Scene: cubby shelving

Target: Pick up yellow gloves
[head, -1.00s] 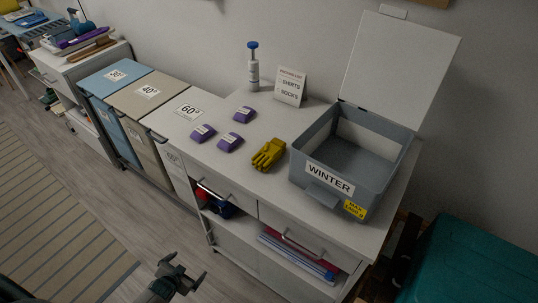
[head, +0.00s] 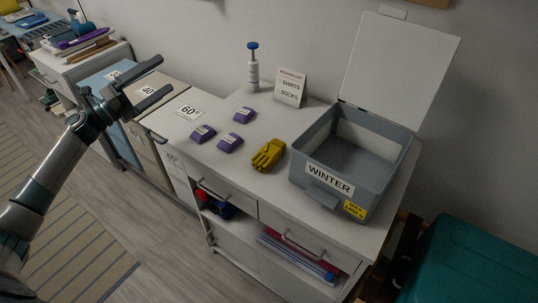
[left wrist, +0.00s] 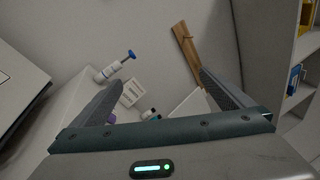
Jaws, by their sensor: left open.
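The yellow gloves (head: 268,155) lie on the white cabinet top in the head view, between the purple packs and the grey WINTER bin. My left gripper (head: 156,94) is raised over the laundry bins, to the left of the gloves and well apart from them. Its two fingers (left wrist: 150,95) are spread in the left wrist view, with nothing between them. The gloves cannot be made out in the left wrist view. My right gripper is in neither view.
The grey WINTER bin (head: 312,192) with its lid raised stands right of the gloves. Several purple packs (head: 230,142) lie to the left. A white bottle with a blue top (head: 253,74) and a small sign (head: 290,88) stand behind.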

